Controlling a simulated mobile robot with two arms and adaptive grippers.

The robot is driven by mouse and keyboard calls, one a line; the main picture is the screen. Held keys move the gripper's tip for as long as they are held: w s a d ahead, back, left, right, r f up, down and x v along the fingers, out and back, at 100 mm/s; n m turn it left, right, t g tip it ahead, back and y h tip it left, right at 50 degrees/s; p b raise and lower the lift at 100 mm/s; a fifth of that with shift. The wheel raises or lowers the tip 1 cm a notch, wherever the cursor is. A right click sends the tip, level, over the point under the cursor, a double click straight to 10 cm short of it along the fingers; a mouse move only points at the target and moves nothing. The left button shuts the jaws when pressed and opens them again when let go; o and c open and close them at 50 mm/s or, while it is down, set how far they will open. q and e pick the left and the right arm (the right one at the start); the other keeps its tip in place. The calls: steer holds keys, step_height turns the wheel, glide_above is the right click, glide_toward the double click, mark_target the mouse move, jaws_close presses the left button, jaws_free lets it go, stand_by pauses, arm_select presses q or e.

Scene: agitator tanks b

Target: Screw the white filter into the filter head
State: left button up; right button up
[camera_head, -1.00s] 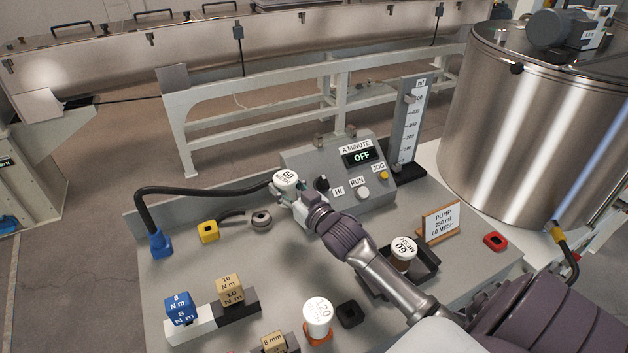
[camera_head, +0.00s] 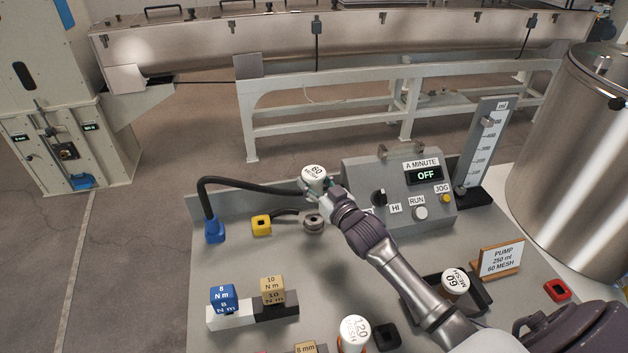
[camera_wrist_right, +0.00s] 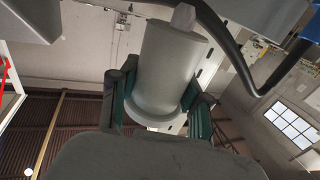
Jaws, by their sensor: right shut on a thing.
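My right gripper (camera_head: 325,188) is shut on a white filter (camera_head: 313,172) labelled 60 MESH, held left of the grey control panel with its labelled end up. In the right wrist view the filter (camera_wrist_right: 168,70) is a pale cylinder between the gripper's fingers (camera_wrist_right: 160,105), with a small stub on its far end. A black hose curves to just behind the filter in the head view. A small round grey metal fitting (camera_head: 313,222) sits on the table below the filter; I cannot tell whether it is the filter head. My left gripper is out of view.
Another 60 MESH filter (camera_head: 456,281) stands in a dark tray, and a 120 MESH filter (camera_head: 354,333) stands at the front. Blue (camera_head: 222,297) and tan (camera_head: 273,289) torque blocks sit front left. The control panel (camera_head: 400,212) reads OFF.

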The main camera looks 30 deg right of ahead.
steer(key=shift+f+b, duration=1.75)
steer(key=shift+f, duration=1)
steer(key=shift+p, duration=0.4)
steer(key=shift+f, duration=0.1)
steer(key=shift+f+b, duration=1.1)
steer(key=shift+f, duration=0.2)
steer(key=o, duration=1.3)
steer(key=shift+r, duration=0.1)
